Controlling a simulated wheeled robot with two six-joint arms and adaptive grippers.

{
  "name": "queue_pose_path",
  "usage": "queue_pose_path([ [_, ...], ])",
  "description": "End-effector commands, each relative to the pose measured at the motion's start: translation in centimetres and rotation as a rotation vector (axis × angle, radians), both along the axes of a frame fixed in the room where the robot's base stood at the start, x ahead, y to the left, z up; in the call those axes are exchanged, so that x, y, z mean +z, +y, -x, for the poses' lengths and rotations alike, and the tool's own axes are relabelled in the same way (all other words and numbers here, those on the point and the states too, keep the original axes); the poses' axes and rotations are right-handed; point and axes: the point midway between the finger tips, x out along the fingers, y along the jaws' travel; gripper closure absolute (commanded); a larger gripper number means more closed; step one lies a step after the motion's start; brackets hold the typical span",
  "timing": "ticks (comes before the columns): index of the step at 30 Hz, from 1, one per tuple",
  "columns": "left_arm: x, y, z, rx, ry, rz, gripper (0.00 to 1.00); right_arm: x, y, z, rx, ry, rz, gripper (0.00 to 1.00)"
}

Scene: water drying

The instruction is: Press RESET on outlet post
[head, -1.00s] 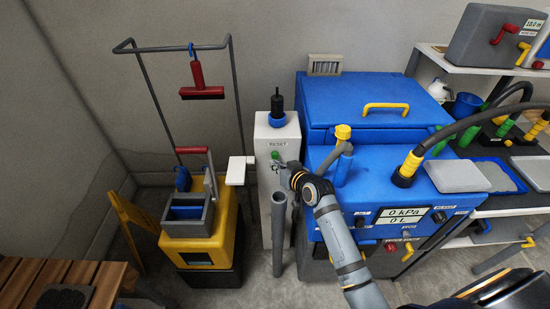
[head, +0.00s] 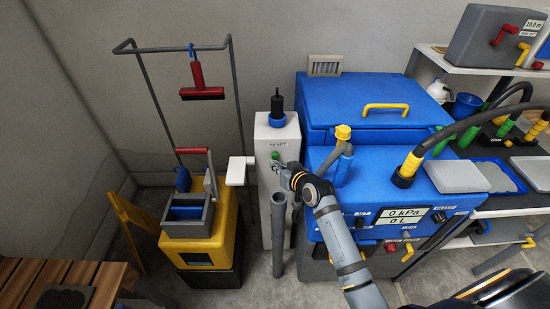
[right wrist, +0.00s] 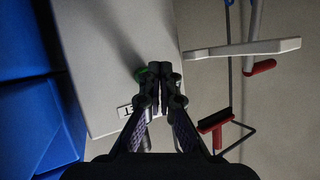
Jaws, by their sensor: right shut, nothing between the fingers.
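The white outlet post (head: 264,205) stands left of the blue machine, with a RESET label near its top. The green RESET button (head: 275,155) shows just under that label, just above my right gripper (head: 275,166). In the right wrist view the post (right wrist: 100,50) fills the left middle, and the fingertips of my right gripper (right wrist: 159,78) are closed together with nothing between them. A bit of the green button (right wrist: 141,74) shows beside the fingertips, partly hidden by them. I cannot tell whether they touch it. My left gripper is not in view.
A blue machine (head: 368,100) with a yellow handle stands close on the right of the post. A grey upright pipe (head: 279,235) stands in front of the post. A yellow mop bucket (head: 213,235) is to the left. A white arm (head: 236,171) sticks out left from the post.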

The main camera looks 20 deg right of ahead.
Motion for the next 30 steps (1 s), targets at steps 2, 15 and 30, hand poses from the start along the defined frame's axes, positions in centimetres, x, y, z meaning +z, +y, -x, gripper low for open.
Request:
queue_pose_path([
  [2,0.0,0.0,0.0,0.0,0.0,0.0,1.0,0.0,0.0,0.0,0.0,0.0,0.0,1.0],
  [15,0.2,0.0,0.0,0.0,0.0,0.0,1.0,0.0,-0.3,-0.8,0.0,0.0,0.0,1.0],
  [30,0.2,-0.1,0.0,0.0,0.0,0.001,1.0,0.0,-0.3,-1.0,0.0,0.0,0.0,1.0],
])
